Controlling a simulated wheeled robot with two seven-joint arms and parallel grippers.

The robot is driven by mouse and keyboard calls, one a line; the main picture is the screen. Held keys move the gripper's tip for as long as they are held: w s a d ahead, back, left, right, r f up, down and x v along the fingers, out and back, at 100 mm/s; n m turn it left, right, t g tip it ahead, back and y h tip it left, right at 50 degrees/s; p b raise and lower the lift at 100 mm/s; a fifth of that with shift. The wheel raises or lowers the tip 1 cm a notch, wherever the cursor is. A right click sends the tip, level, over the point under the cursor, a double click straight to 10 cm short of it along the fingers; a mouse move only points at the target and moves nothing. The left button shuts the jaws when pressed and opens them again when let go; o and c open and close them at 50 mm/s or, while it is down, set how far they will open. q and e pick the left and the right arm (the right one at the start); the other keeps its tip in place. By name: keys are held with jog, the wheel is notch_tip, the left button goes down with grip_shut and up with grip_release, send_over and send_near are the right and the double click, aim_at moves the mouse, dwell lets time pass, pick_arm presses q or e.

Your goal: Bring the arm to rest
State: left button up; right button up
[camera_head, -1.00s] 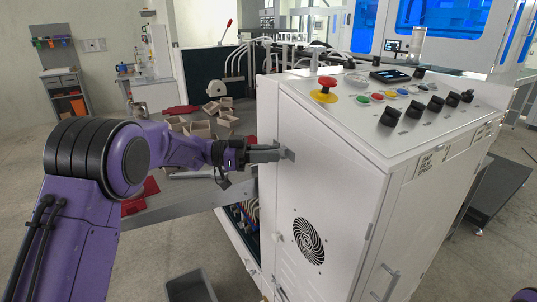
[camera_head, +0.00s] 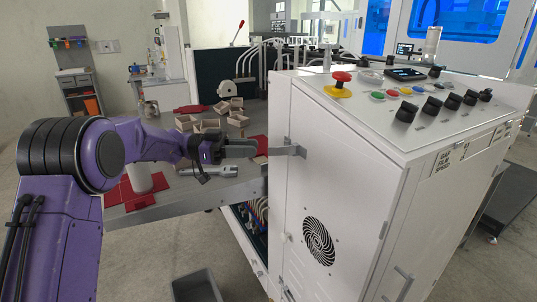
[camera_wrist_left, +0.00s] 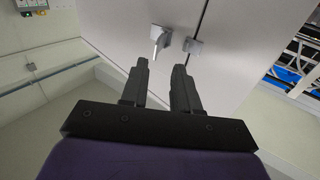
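My left arm (camera_head: 70,170) comes in from the left, with its left gripper (camera_head: 252,147) in front of the white cabinet's (camera_head: 330,190) left edge. A metal latch (camera_head: 288,148) sticks out from that edge, just right of the fingertips, with a small gap between. In the left wrist view the two dark fingers (camera_wrist_left: 161,66) stand apart with nothing between them. Beyond the tips is the white cabinet face with a latch handle (camera_wrist_left: 160,40) and a bracket (camera_wrist_left: 193,46) by a door seam. My right gripper is not seen.
A grey table (camera_head: 180,205) behind my gripper holds several tan boxes (camera_head: 206,125), red sheets and a white cylinder (camera_head: 139,178). A grey bin (camera_head: 196,287) stands on the floor. The cabinet top carries a red emergency button (camera_head: 342,77) and knobs.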

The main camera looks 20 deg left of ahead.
pick_arm(q)
jog(key=shift+v, duration=1.2)
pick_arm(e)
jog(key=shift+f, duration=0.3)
